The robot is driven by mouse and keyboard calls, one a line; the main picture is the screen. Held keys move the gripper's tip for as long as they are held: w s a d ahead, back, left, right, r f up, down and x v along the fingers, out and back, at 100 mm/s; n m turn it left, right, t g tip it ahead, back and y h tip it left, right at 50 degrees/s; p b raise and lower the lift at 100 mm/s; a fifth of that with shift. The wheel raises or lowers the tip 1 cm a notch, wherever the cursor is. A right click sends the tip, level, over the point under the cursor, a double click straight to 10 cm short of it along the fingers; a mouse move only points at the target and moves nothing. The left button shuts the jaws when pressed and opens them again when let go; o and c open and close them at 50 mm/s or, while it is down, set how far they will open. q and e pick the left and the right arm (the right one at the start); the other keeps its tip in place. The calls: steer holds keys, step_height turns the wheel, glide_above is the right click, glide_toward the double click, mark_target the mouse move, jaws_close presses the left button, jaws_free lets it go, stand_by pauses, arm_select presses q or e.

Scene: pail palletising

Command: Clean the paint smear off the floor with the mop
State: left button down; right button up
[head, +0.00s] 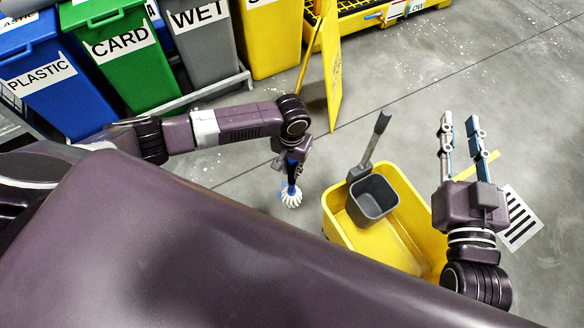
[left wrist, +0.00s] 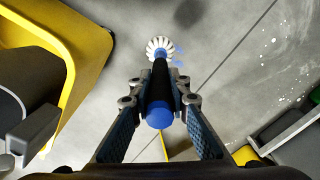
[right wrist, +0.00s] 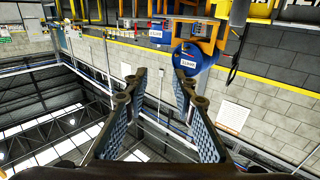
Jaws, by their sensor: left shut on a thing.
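I cannot tell how hard the head presses. My right gripper (head: 461,122) is open and empty, raised and clear of the mop.
A yellow mop bucket (head: 415,215) with a grey wringer (head: 373,198) stands right of the mop. A yellow floor sign (head: 333,70) stands behind. Blue (head: 60,90), green (head: 130,65) and grey bins line the back left. Open grey floor lies at the back right.

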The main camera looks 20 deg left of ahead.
step_height(320, 180, down, 8)
steer(key=s+d+g+h+p, duration=0.1)
steer(key=s+d+g, duration=0.1)
steer(key=g, duration=0.2)
steer(key=shift+s+f, duration=0.2)
steer(key=shift+d, duration=0.1)
stand_by(0.3)
